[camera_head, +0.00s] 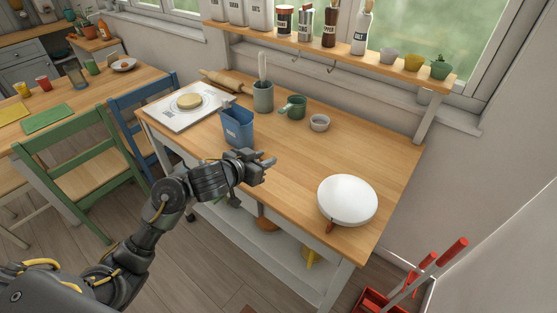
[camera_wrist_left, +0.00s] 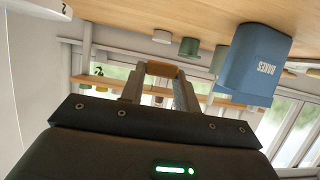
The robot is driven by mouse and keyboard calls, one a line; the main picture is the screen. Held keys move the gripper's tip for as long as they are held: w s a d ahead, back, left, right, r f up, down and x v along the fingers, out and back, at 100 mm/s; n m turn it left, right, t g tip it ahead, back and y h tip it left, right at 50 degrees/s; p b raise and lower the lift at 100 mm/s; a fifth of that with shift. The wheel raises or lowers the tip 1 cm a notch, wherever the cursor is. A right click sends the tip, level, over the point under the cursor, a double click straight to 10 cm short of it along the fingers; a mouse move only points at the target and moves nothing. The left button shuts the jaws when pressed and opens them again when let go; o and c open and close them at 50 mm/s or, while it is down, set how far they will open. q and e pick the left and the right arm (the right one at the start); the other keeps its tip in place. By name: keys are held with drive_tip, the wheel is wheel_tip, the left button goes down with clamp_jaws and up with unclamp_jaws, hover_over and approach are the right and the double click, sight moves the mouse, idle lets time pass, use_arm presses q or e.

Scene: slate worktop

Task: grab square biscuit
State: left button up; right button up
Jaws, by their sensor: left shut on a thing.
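My left gripper (camera_head: 266,161) is above the wooden worktop, at the front of the table, just right of and nearer than a blue tin (camera_head: 238,128). In the left wrist view the fingers (camera_wrist_left: 160,84) are shut on a small brown square-edged piece, the square biscuit (camera_wrist_left: 161,69), at their tips. In the head view the biscuit is too small and too hidden by the fingers to make out. The blue tin, lettered "BAKES", shows at the upper right of the left wrist view (camera_wrist_left: 259,66). My right gripper is in neither view.
A white round-topped thing (camera_head: 347,200) stands at the right end of the worktop (camera_head: 292,178). Behind are a green mug (camera_head: 294,106), a small grey bowl (camera_head: 319,123) and a grey-green utensil pot (camera_head: 263,97). A white board (camera_head: 184,117) with a round tan item lies left. The worktop's middle is clear.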

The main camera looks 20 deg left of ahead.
use_arm(q)
drive_tip(key=s+a+r+p, duration=0.1)
drive_tip(key=s+a+r, duration=0.2)
drive_tip(key=s, duration=0.3)
drive_tip(key=shift+a+p, duration=0.3)
drive_tip(key=shift+a, duration=0.3)
